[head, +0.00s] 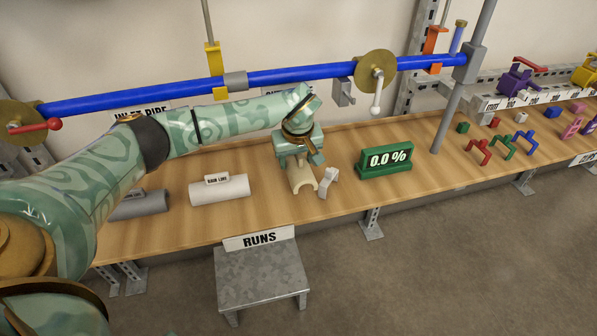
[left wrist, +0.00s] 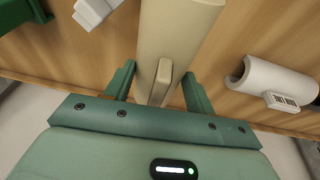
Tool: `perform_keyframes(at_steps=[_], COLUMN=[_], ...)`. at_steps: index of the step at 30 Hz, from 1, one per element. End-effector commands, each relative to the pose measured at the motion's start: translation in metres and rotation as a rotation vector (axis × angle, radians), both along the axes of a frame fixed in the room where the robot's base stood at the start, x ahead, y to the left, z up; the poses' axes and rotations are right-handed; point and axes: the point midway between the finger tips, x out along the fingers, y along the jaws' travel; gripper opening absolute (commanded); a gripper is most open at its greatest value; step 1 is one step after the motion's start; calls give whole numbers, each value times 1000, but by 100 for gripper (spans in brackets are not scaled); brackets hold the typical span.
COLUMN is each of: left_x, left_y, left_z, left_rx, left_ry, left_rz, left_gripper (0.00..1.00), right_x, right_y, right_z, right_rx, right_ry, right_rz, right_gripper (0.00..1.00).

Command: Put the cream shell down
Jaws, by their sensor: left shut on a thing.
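The cream shell (head: 303,180) is a half-round trough shape at the bench's middle, below my left gripper (head: 298,152). In the left wrist view my left gripper (left wrist: 160,78) has its two green fingers on either side of the raised rib of the cream shell (left wrist: 178,38) and is shut on it. The shell is at or just above the wooden bench top (head: 255,205); I cannot tell whether it touches. My right gripper is not in view.
A small white piece (head: 328,180) stands close right of the shell. A green display (head: 385,160) reading 0.0 % is farther right. A labelled white pipe (head: 219,190) and a grey pipe (head: 140,205) lie to the left. A blue pipe (head: 300,74) runs above behind.

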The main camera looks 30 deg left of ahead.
Motion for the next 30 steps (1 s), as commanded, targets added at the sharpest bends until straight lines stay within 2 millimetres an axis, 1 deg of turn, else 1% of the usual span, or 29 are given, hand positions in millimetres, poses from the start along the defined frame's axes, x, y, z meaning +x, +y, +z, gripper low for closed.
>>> perform_keyframes(at_steps=[2,4,6,9,17,21,22,24,30], left_x=[3,8,8,8,7,7,7,8,8], left_y=[2,5,5,5,6,5,5,5,5], left_z=[-5,-16,-31,-44,-41,-44,-44,-43,-43], left_rx=[0,-1,-2,-2,0,1,1,0,0], left_ry=[0,2,6,5,-1,0,-1,-1,-1], left_rz=[0,1,-1,-2,-1,-2,-2,-1,-1], left_gripper=[36,36,36,36,36,36,60,76,76], right_x=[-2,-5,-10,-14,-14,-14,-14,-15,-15], right_y=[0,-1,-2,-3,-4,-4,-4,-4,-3], right_z=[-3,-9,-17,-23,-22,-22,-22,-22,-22], right_rx=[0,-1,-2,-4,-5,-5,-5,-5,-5], right_ry=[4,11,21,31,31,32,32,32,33], right_rz=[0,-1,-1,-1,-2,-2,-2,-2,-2], right_gripper=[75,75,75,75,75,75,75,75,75])
